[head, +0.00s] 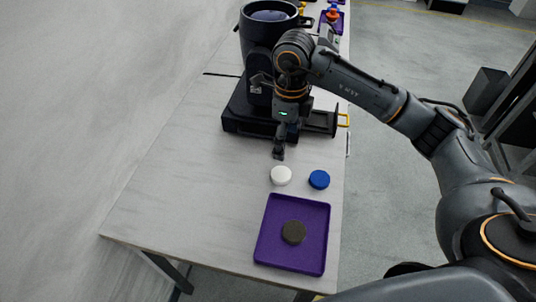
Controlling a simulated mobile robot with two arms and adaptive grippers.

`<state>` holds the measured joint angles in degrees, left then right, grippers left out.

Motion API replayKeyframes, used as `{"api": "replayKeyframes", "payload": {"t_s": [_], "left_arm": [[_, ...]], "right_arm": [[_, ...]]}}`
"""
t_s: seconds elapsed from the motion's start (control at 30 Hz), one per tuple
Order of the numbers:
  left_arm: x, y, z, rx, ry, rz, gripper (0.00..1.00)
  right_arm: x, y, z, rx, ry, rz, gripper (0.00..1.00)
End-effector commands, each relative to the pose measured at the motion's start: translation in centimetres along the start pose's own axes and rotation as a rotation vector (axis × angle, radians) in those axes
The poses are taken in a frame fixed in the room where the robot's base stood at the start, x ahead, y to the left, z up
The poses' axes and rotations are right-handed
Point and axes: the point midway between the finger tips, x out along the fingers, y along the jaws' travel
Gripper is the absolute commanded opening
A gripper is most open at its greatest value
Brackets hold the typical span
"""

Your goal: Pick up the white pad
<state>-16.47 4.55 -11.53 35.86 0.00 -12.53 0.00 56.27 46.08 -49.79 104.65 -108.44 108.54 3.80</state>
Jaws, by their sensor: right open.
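The white pad (281,175) is a small round disc lying on the light table, left of a blue disc. My right gripper (279,154) points down just behind the white pad, apart from it as far as I can see. It is open and nothing shows between its fingers. My left gripper is not in view.
The blue disc (319,179) lies close to the right of the white pad. A purple tray (268,250) in front holds a dark disc (293,232). A black machine (246,109) stands behind my right gripper. The table (190,190) is clear on the left.

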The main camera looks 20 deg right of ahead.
Motion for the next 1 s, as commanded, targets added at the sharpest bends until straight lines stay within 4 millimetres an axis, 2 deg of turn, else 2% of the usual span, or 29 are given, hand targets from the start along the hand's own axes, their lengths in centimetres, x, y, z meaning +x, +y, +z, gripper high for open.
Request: {"api": "replayKeyframes", "payload": {"t_s": [0.03,0.1,0.17,0.27,0.4,0.47,0.53,0.63,0.83,1.0], "left_arm": [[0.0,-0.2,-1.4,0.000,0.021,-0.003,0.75],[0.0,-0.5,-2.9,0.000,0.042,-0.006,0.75],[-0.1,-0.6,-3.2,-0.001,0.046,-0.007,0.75],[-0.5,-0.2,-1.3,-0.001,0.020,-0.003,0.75],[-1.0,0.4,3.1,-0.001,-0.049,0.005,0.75],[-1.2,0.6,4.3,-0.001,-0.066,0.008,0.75],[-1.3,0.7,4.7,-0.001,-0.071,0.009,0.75],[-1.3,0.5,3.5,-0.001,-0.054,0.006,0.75],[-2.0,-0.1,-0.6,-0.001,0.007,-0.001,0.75],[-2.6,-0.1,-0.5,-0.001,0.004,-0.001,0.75]], "right_arm": [[-0.2,0.2,0.1,-0.015,0.003,-0.012,0.80],[0.1,0.3,0.2,-0.025,0.006,-0.017,0.80],[0.8,0.4,0.2,-0.027,0.008,-0.016,0.80],[2.7,0.4,0.2,-0.026,0.009,-0.013,0.80],[5.5,0.3,0.2,-0.025,0.008,-0.013,0.80],[6.5,0.3,0.2,-0.024,0.006,-0.014,0.80],[7.3,0.2,0.2,-0.024,0.005,-0.014,0.80],[8.1,0.2,0.2,-0.024,0.004,-0.016,0.80],[9.9,0.1,0.3,-0.024,0.007,-0.012,0.80],[12.5,-0.1,0.5,-0.023,0.004,-0.014,0.80]]}}
